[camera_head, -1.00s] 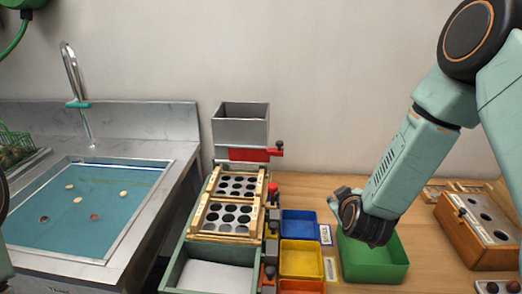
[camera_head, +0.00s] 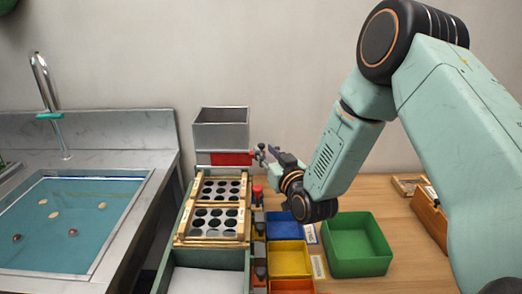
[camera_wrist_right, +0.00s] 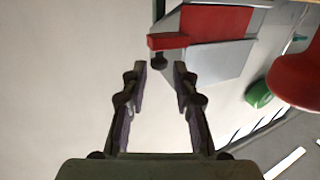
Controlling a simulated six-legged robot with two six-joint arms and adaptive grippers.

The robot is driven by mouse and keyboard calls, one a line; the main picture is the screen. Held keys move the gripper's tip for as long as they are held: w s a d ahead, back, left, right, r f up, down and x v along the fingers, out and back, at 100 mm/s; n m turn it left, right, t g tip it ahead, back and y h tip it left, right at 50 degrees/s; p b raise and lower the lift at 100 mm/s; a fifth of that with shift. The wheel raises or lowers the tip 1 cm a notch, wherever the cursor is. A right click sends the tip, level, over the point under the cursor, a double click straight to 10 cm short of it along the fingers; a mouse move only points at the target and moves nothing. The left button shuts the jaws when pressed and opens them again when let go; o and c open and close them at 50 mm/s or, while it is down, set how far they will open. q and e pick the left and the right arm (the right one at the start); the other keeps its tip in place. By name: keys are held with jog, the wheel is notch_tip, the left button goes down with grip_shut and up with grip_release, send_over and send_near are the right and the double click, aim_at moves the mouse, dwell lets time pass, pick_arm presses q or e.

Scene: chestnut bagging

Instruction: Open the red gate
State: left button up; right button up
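The red gate (camera_head: 231,158) sits at the base of the grey metal hopper (camera_head: 221,127) and looks shut. In the right wrist view the gate (camera_wrist_right: 215,24) has a red arm (camera_wrist_right: 168,42) with a dark knob (camera_wrist_right: 158,62) at its end. My right gripper (camera_head: 268,151) is just right of the gate in the head view. In the wrist view its two fingers (camera_wrist_right: 160,68) are apart, and the knob shows between or just beyond their tips. I see no grip on it. My left gripper is out of view.
Perforated wooden-framed trays (camera_head: 216,222) lie in front of the hopper, with a red knob (camera_head: 257,190) beside them. Blue (camera_head: 283,229), yellow (camera_head: 290,260) and green (camera_head: 357,246) bins stand to the right. A water-filled sink (camera_head: 70,222) is at the left.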

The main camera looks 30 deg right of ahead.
jog(key=shift+w+d, duration=0.2)
jog(key=shift+w, duration=0.4)
jog(key=shift+w+d, duration=0.15)
jog(key=shift+w, duration=0.45)
jog(key=shift+w+a, duration=0.2)
jog(key=shift+a, duration=0.1)
jog(key=shift+s+d, duration=0.1)
jog(key=shift+d, duration=0.1)
jog(key=c, duration=0.3)
jog(key=shift+a, duration=0.15)
grip_shut()
